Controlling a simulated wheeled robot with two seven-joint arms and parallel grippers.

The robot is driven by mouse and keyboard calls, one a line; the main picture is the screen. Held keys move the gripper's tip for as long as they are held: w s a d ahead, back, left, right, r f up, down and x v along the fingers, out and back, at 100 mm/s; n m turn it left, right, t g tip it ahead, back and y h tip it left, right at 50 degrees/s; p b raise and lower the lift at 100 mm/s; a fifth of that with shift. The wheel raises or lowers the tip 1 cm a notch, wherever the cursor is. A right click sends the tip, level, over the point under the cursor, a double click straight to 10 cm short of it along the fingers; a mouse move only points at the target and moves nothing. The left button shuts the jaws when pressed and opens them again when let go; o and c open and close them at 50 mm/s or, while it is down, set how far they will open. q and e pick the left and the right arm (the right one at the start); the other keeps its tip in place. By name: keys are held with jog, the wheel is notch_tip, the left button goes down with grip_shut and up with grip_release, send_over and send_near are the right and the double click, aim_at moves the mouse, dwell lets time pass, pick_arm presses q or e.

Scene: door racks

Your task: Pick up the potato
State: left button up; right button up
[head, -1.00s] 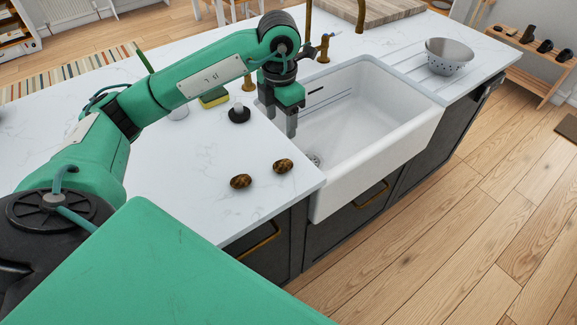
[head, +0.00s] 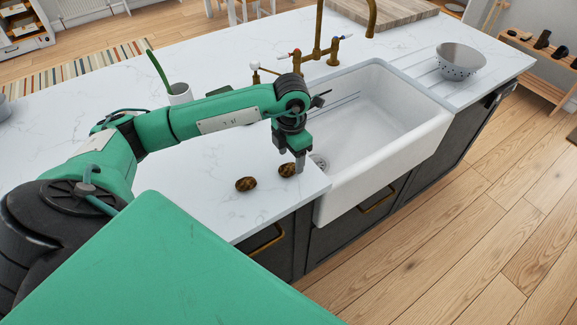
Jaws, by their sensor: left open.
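Two brown, mottled potatoes lie on the white counter left of the sink. The left potato (head: 246,184) is clear of the gripper. The right potato (head: 287,170) lies right at the fingertips and is partly covered by them. My left gripper (head: 298,168) points down over the counter's edge by the sink, its fingers beside or over the right potato. Its jaws are open; I cannot tell whether they touch the potato. My right gripper is not in view.
The white sink (head: 376,140) is just right of the gripper, with a brass faucet (head: 318,50) behind it. A colander (head: 460,61) stands on the drainboard. A white cup (head: 180,93) stands at the back left. The counter left of the potatoes is clear.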

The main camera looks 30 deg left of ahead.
aim_at(291, 165)
pick_arm(q)
jog(key=shift+f+p, duration=0.4)
jog(key=shift+f, duration=1.35)
jog(key=c, duration=1.1)
jog(key=shift+o, duration=0.2)
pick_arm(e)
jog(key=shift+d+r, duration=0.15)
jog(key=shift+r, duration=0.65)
pick_arm(q)
jog(key=shift+r, duration=0.1)
